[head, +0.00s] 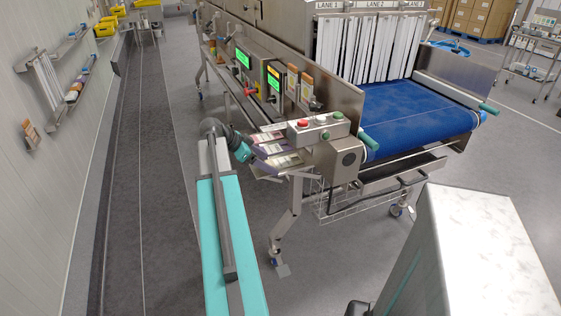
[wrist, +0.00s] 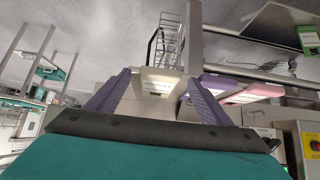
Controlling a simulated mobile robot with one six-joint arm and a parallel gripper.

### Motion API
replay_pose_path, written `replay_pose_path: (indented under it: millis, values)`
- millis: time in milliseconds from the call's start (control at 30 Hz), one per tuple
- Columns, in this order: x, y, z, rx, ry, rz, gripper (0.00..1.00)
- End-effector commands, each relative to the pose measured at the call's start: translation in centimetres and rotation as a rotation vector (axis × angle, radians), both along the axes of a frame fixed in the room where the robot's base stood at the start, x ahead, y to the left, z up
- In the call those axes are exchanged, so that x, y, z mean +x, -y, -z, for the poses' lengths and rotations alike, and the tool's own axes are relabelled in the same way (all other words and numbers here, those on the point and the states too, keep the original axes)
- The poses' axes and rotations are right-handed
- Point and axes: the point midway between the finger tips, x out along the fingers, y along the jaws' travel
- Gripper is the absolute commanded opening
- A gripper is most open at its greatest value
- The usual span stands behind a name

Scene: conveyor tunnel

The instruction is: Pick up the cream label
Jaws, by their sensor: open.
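The cream label (wrist: 160,82) is a pale flat piece with a dark mark and a line of print on it. In the wrist view it shows between the two purple fingers of my gripper (wrist: 158,80). The fingers are apart, with gaps at both sides of the label; I cannot tell how far beyond the tips it lies. In the head view my gripper (head: 258,152) is at the small label rack on the conveyor's near side, and I cannot pick out the cream label there.
A purple label (wrist: 213,84) and a pink label (wrist: 252,93) lie right of the cream one. A control box (head: 318,126) with buttons stands beside the rack. The blue conveyor belt (head: 415,115) is to the right. The floor aisle at left is clear.

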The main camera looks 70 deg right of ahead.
Motion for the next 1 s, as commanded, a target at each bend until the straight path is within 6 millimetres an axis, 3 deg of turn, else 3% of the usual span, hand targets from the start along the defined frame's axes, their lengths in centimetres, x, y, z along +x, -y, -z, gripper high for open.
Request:
replay_pose_path:
  millis: [500, 767, 1000]
  values:
    - [-0.03, 0.03, 0.01, -0.001, 0.0, 0.001, 0.73]
    - [-0.04, 0.03, 0.01, -0.001, 0.0, 0.001, 0.3]
    - [-0.05, 0.04, -0.01, -0.001, 0.0, 0.001, 0.3]
